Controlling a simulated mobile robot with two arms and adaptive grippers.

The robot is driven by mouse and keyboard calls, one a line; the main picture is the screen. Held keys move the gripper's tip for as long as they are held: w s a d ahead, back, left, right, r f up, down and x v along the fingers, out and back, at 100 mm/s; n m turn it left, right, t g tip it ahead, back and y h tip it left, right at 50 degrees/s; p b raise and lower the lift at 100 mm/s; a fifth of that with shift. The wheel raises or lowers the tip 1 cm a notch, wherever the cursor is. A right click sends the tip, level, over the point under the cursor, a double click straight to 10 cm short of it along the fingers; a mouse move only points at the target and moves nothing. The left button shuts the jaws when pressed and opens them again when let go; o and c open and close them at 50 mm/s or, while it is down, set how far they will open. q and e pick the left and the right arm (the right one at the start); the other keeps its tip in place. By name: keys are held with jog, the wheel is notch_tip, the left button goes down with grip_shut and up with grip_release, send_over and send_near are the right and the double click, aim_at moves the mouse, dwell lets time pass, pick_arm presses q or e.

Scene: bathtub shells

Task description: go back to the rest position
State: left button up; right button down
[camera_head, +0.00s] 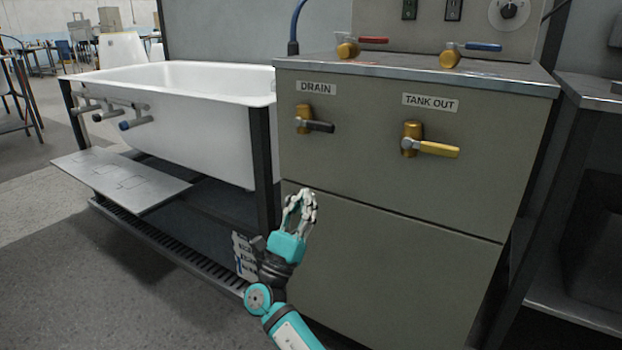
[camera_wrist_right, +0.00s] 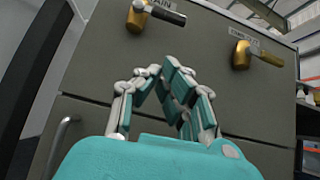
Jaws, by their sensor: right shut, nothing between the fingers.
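My right gripper (camera_head: 301,196) is in front of the grey cabinet (camera_head: 400,250), below the drain valve. Its fingers are shut with nothing between them, and they point up. The right wrist view shows the same gripper (camera_wrist_right: 165,70) with its fingertips together, below the drain valve (camera_wrist_right: 140,14) and to the left of the tank out valve (camera_wrist_right: 243,55). In the head view the drain valve (camera_head: 304,119) has a black handle and the tank out valve (camera_head: 411,138) has a yellow one. The gripper appears apart from both. My left gripper is not in view.
A white bathtub (camera_head: 190,120) in a dark frame stands left of the cabinet. A grey step plate (camera_head: 125,180) juts out before it. A red-handled valve (camera_head: 348,48) and a blue-handled valve (camera_head: 450,55) sit on the cabinet top. The floor at the lower left is clear.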

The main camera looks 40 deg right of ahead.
jog(key=shift+s+a+f, duration=0.15)
jog(key=shift+a+f, duration=0.1)
jog(key=shift+f, duration=0.1)
